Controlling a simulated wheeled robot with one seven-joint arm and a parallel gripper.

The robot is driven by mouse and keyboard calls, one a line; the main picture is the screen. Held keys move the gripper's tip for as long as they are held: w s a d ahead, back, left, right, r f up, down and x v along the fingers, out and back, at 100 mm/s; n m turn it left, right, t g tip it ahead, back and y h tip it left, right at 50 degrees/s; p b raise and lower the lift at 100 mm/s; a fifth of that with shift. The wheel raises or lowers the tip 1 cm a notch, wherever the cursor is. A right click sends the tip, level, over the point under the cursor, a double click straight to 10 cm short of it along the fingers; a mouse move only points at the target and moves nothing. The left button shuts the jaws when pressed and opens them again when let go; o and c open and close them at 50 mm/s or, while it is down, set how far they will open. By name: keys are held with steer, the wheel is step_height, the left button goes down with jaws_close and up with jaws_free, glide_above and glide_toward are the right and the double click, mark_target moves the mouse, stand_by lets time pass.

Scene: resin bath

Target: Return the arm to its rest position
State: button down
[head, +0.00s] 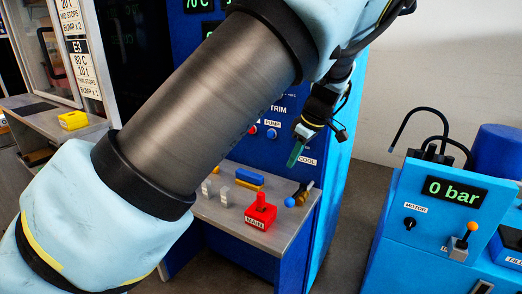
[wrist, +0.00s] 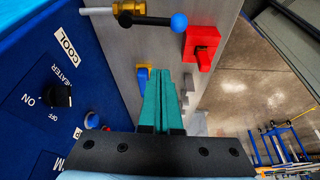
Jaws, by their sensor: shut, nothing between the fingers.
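My gripper (head: 293,158) has teal fingers and hangs in front of the blue cabinet, near the COOL label, in the head view. In the wrist view my gripper (wrist: 162,80) shows its two fingers shut together with nothing between them. My arm crosses the head view from lower left to upper right and hides much of the cabinet. The fingers look apart from the shelf (head: 240,240) below.
A light-blue pump unit (head: 420,190) reading 0 bar stands at right. Bare floor lies between.

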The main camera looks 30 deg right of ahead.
steer(key=shift+w+a, duration=0.1)
steer(key=w+a+m+g+h, duration=0.1)
steer(key=w+a, duration=0.2)
steer(key=a, duration=0.9)
steer(key=w+a+m+g, duration=0.15)
steer(key=w+a, duration=0.25)
steer(key=a, duration=0.8)
steer(key=s+a+m, duration=0.1)
steer(key=s+a, duration=0.2)
steer(key=a, duration=0.3)
steer(key=s+a+m, duration=0.2)
steer(key=s+a, duration=0.1)
steer(key=a, duration=0.4)
steer(key=s+a+r+m+h, duration=0.1)
steer(key=s+a, duration=0.2)
steer(key=a, duration=0.4)
steer(key=shift+s, duration=0.25)
